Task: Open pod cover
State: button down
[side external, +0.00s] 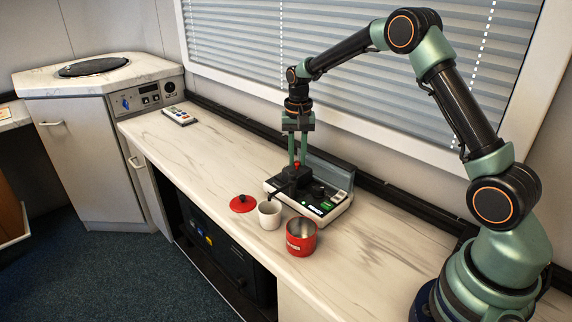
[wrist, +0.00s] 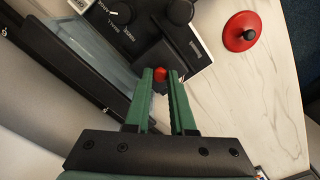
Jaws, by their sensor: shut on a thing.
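The machine (side external: 333,212) is low and white with a black top, and stands on the counter. My gripper (side external: 297,163) reaches down over it from above. Its two green fingers are shut on a small red knob (wrist: 160,73), which shows between the fingertips in the wrist view. A black block (wrist: 186,54) on the machine lies right beside the knob. I take it for part of the pod cover, but cannot tell how far it is raised. My gripper hides part of the join between knob and block.
A white cup (side external: 269,216) and a red canister (side external: 301,238) stand just in front of the machine. A red lid (side external: 243,203) with a black knob lies left of the cup. A grey translucent panel (side external: 328,170) stands behind. The counter's left stretch is mostly clear.

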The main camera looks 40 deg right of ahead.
aim_at(305, 173)
jog(key=shift+s, duration=1.4)
jog(key=c, duration=0.8)
grip_release()
jog(key=shift+o, duration=0.2)
jog(key=shift+r, duration=0.1)
notch_tip(305, 173, up, 12)
